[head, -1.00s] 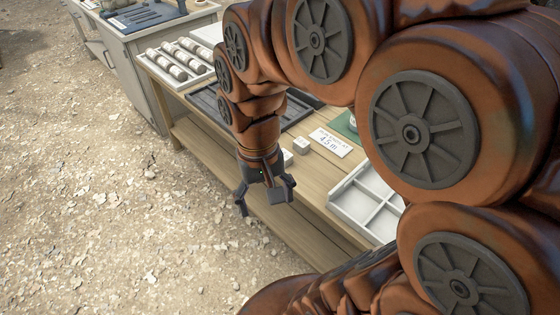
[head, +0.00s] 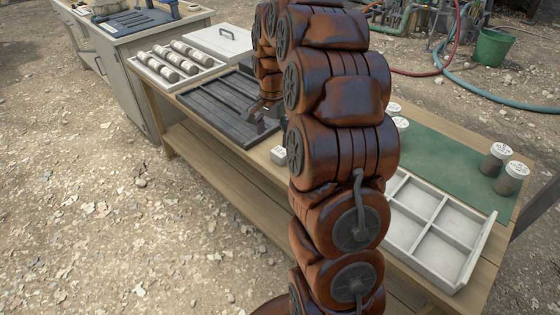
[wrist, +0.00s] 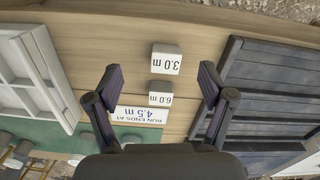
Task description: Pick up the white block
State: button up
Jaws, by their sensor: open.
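Two small white blocks show upside down in the wrist view. One is marked 3.0 m (wrist: 166,60) and the other, smaller in view, is marked 6.0 m (wrist: 161,94). Both are on the wooden table top. In the head view one white block (head: 279,155) shows near the table's front edge, and my arm hides the area to its right. My gripper (wrist: 161,80) is open and empty, its fingers framing the blocks to either side in the wrist view. In the head view my gripper (head: 266,124) is over the table by the dark tray, partly hidden.
A white card (wrist: 138,115) reading "run ends at 4.5 m" is beside the blocks. A dark slatted tray (head: 205,108) and a white compartment tray (head: 425,222) are on either side. Jars stand on a green mat (head: 440,165). A core tray (head: 150,68) and white lidded box (head: 218,42) are farther left.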

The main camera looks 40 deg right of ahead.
aim_at(280, 151)
jog(key=shift+m, duration=0.8)
jog(key=d+f, duration=0.1)
jog(key=w+d, duration=0.1)
jog(key=d+f, duration=0.1)
jog(key=shift+w+d+f+b, duration=0.3)
jog(key=shift+d+f, duration=0.1)
jog(key=shift+f, duration=0.1)
jog(key=shift+w+f+p, duration=0.1)
jog(key=shift+f+p, duration=0.4)
jog(key=shift+f, duration=3.2)
jog(key=shift+c, duration=0.2)
jog(key=c, duration=1.2)
